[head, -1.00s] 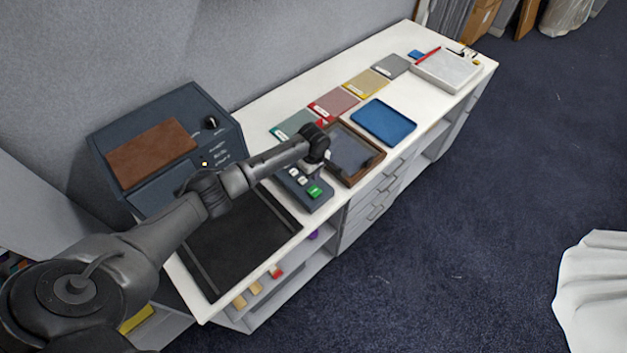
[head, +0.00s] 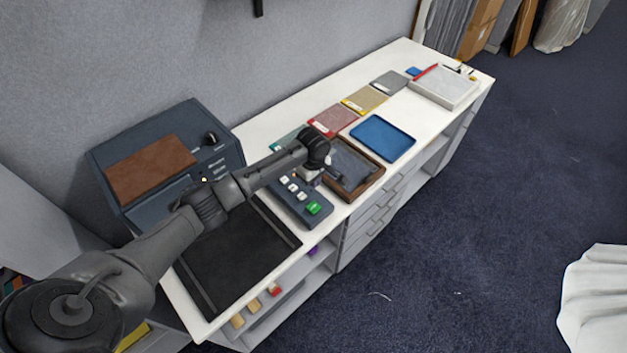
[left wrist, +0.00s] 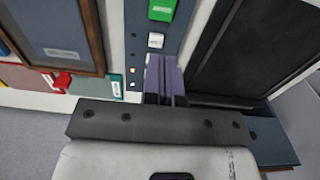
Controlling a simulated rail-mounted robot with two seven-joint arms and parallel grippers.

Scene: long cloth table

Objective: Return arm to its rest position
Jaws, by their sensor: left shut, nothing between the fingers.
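My left arm reaches in from the left in the head view. Its gripper (head: 311,178) hangs near the back right side of the dark button panel (head: 289,204). In the left wrist view the fingers (left wrist: 165,78) are together with nothing between them, in front of the panel (left wrist: 138,45). The height of the fingertips above the panel is hard to tell. My right gripper does not show.
A wood-framed tray (head: 373,184) lies just right of the gripper. A dark machine with a brown top (head: 150,168) stands at the left, near the arm. A black mat (head: 235,255) lies in front. A blue tray (head: 383,138) and color cards lie farther back.

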